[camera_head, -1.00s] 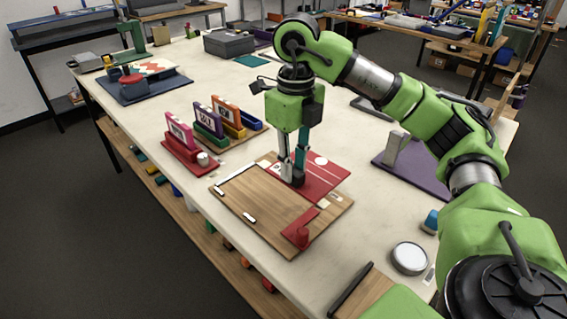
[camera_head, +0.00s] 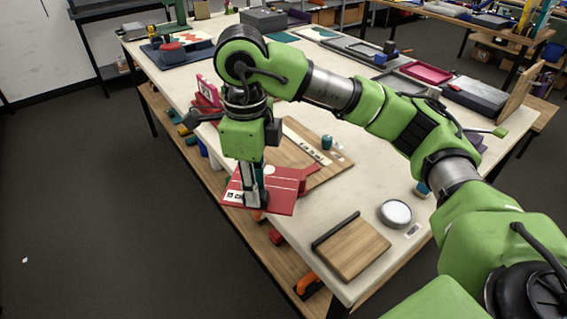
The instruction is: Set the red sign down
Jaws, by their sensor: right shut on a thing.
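My right gripper (camera_head: 255,201) is shut on the red sign (camera_head: 284,192), a flat red sheet with white marks. The sign is at the front left edge of the white table (camera_head: 354,198) and partly overhangs the floor side in the picture. I cannot tell its exact height above the tabletop. The wooden board (camera_head: 330,167) with a red block (camera_head: 310,178) lies behind the sign and is partly hidden by my arm. My left gripper is not in view.
A smaller wooden board with a black bar (camera_head: 352,246) and a round white-topped disc (camera_head: 395,213) lie at the table's near end. A pink-framed stand (camera_head: 208,92) is partly hidden behind my arm. Bare tabletop shows right of the wooden board.

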